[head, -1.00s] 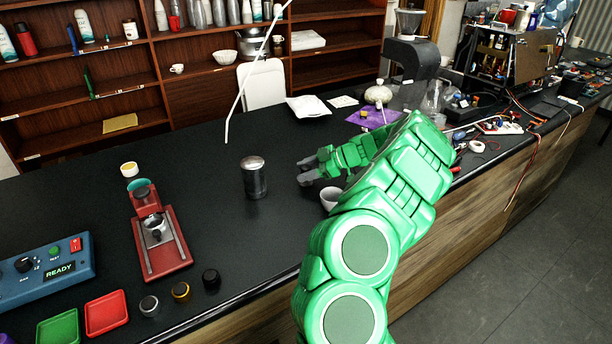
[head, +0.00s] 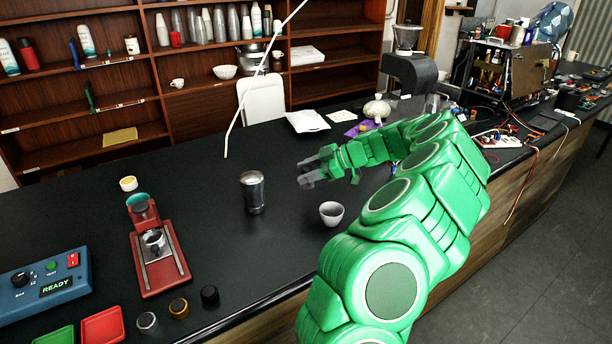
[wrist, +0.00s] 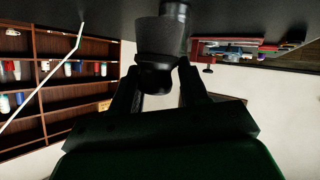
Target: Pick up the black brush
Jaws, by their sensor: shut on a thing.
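My gripper (head: 308,172) hovers over the black counter, to the right of a dark metal canister (head: 253,192) and apart from it. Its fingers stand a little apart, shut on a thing. In the wrist view a dark rounded shape (wrist: 155,80) shows between the fingertips, in line with a grey cylinder (wrist: 161,38). I cannot tell where the held thing ends and the background begins, or whether it is the black brush. No brush stands out clearly elsewhere in the head view.
A white cup (head: 331,213) stands below my gripper, beside my arm. A red stand (head: 160,262) is at left, with small dark and gold pieces (head: 179,308) and a blue control box (head: 45,288) near it. A purple cloth (head: 357,130) lies behind my arm.

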